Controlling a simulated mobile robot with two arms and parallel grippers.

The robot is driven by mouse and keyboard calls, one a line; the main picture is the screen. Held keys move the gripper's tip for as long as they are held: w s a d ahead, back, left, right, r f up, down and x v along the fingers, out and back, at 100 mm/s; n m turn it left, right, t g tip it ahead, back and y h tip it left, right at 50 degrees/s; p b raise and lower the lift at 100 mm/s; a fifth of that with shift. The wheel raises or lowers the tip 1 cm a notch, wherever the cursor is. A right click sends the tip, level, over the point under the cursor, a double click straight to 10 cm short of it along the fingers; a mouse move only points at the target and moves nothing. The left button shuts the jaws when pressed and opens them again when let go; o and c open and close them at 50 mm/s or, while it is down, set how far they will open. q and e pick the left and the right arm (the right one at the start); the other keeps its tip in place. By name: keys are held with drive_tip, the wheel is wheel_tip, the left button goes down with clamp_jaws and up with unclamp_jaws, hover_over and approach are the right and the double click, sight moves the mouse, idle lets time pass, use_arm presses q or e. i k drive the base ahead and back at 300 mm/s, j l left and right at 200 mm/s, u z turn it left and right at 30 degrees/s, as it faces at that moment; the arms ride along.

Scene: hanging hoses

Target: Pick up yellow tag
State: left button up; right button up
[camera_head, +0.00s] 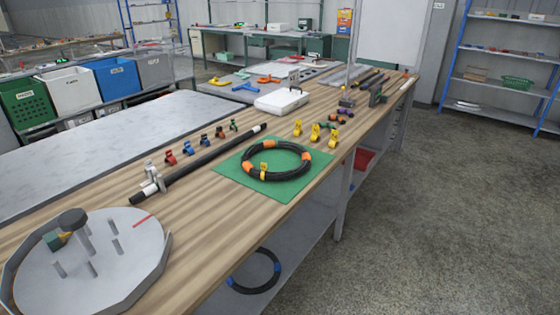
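Several yellow tags stand on the wooden bench: one at the back left (298,128), one in the middle (315,132) and one at the right (333,138), just behind the green mat (231,170). Another yellow tag (264,171) sits at the near side of the coiled black hose (290,174) that lies on the mat; I cannot tell whether it is clipped to the hose. The hose has orange bands. Neither of my grippers shows in the head view.
A long black tube (205,161) and a row of coloured clips (187,147) lie left of the mat. A grey round tray (125,255) with pegs fills the near left. A white case (281,100) stands farther back. Floor right of the bench is clear.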

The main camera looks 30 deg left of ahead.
sight(316, 135)
drive_tip(key=i+l+u, duration=0.1)
drive_tip(key=i, duration=0.35)
drive_tip(key=i+l+u, duration=0.1)
drive_tip(key=i, duration=0.3)
drive_tip(key=i+l+u, duration=0.1)
drive_tip(key=i, duration=0.35)
